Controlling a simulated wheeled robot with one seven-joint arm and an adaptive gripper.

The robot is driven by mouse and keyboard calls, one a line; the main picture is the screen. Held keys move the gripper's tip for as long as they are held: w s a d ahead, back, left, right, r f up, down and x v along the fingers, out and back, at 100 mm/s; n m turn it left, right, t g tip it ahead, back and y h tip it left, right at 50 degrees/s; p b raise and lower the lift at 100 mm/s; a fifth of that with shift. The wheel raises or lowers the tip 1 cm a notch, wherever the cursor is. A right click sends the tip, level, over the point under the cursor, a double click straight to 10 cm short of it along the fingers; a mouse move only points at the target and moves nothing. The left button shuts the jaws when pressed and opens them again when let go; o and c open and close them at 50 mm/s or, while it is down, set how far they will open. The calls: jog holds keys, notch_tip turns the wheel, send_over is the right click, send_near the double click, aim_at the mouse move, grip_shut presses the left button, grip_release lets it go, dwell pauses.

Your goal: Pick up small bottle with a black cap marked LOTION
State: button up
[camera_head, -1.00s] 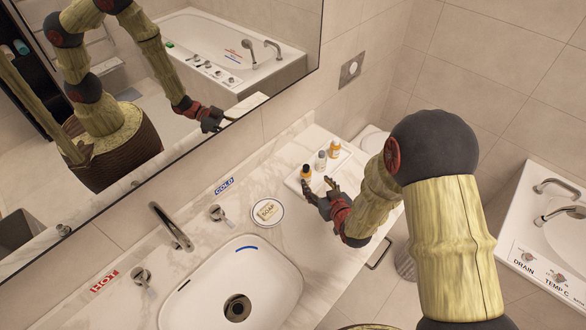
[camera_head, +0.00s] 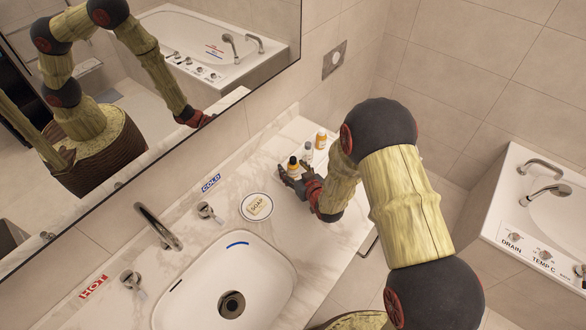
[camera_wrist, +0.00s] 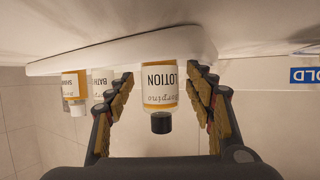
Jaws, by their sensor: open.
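The small LOTION bottle (camera_wrist: 160,85) has a white label, amber contents and a black cap. It shows upside down in the wrist view, between the two open fingers of my gripper (camera_wrist: 160,105), with visible space on both sides. In the head view the bottle (camera_head: 293,164) stands upright at the near end of the bottle row. My gripper (camera_head: 292,178) is around its near side, low over the counter. The bottle's lower part is partly hidden by the fingers there.
A white-capped bottle (camera_wrist: 74,92) and a BATH bottle (camera_wrist: 102,82) stand beside it on a white tray (camera_wrist: 60,66). The soap dish (camera_head: 257,207), basin (camera_head: 205,295) and faucet (camera_head: 158,226) are to the left. The mirror (camera_head: 215,85) and wall are behind.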

jog(key=shift+c, duration=0.5)
jog(key=c, duration=1.1)
jog(key=shift+r, duration=0.15)
jog(key=shift+c, duration=0.6)
